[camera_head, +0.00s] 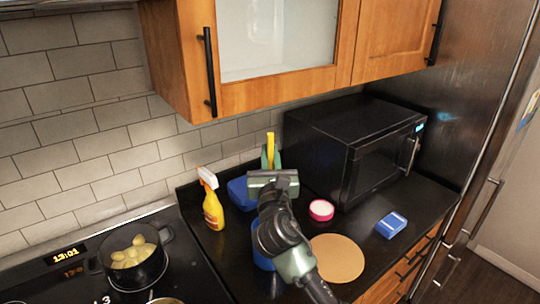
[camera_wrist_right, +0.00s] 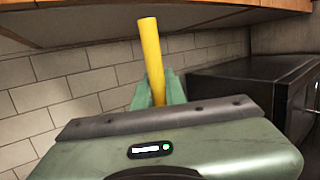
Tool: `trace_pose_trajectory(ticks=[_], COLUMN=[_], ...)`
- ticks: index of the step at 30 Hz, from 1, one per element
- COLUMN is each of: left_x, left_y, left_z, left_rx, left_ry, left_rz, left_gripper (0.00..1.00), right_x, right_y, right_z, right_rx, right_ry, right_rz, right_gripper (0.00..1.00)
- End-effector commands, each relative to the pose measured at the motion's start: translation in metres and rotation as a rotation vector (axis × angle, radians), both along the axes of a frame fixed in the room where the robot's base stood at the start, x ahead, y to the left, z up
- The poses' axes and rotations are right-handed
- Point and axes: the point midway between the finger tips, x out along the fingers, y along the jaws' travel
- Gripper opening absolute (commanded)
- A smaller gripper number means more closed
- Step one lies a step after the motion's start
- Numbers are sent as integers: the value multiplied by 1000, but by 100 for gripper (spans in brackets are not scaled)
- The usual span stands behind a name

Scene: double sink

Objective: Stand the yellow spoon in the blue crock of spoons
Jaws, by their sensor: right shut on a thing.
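The yellow spoon (camera_head: 271,143) points upward from my right gripper (camera_head: 270,158), which is shut on it. In the right wrist view the spoon's yellow shaft (camera_wrist_right: 150,50) rises, slightly tilted, between the green fingers (camera_wrist_right: 158,92); its lower part is hidden behind the gripper body. A blue round-sided vessel (camera_head: 261,248) stands on the counter, mostly hidden behind my right arm. Another blue container (camera_head: 238,194) stands further back, partly covered by the gripper. I see no spoons in either, so I cannot tell for sure which is the crock. My left gripper is out of view.
A yellow spray bottle (camera_head: 212,208) stands to the left. A black microwave (camera_head: 345,145), a pink round tub (camera_head: 321,210), a round tan board (camera_head: 337,258) and a blue-and-white box (camera_head: 391,225) lie to the right. A pot (camera_head: 138,266) sits on the hob. Wooden cupboards (camera_head: 180,60) hang above.

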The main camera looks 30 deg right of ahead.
Motion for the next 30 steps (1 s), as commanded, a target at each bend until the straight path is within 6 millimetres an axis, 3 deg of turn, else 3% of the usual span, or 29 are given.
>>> trace_pose_trajectory(ticks=[30], left_x=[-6], left_y=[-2], left_z=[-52], left_rx=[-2], left_ry=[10], left_rz=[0], left_gripper=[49], right_x=[0], right_y=[0], right_z=[-82], right_rx=[0], right_ry=[0], right_rz=[1], right_gripper=[0])
